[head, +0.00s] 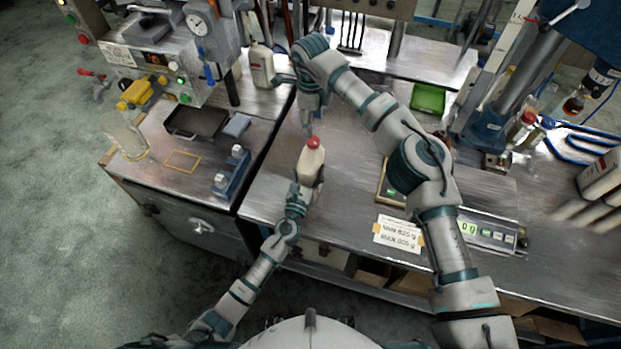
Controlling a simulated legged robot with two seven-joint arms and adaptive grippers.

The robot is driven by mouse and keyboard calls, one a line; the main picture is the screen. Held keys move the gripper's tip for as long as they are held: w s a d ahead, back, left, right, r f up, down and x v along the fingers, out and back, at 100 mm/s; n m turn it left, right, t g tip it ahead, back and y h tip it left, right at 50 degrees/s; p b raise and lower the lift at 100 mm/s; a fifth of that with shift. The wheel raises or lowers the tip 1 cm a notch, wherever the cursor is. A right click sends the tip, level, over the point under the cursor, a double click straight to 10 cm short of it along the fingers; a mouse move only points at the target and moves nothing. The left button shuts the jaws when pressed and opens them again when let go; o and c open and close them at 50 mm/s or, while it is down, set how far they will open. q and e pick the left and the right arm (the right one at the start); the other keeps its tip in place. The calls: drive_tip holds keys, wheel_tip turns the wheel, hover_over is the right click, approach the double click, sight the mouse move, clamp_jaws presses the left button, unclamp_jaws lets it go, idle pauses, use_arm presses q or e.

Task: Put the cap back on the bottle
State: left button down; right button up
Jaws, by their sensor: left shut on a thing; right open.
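A cream-white bottle (309,166) stands over the metal bench near its left end. A red cap (313,142) shows at its top; whether it is seated on the neck or only resting there I cannot tell. My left gripper (301,188) is shut on the bottle, holding it from the near side. My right gripper (309,124) is open, just above the red cap, pointing down. Whether its fingers touch the cap I cannot tell.
A scale with a lit display (484,233) and a paper label (398,234) lie to the right. A green tray (428,98) is behind. Another white bottle (261,66) stands at the back left. A black tray (195,123) lies on the left bench.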

wheel_tip(320, 180, up, 5)
drive_tip(key=shift+a+r, duration=0.1)
idle(0.3)
use_arm(q)
drive_tip(key=shift+c, duration=0.7)
unclamp_jaws()
drive_tip(key=shift+s+a, duration=0.1)
drive_tip(key=v, duration=1.1)
drive_tip(key=shift+s+a+f, duration=0.2)
drive_tip(key=shift+s, duration=0.1)
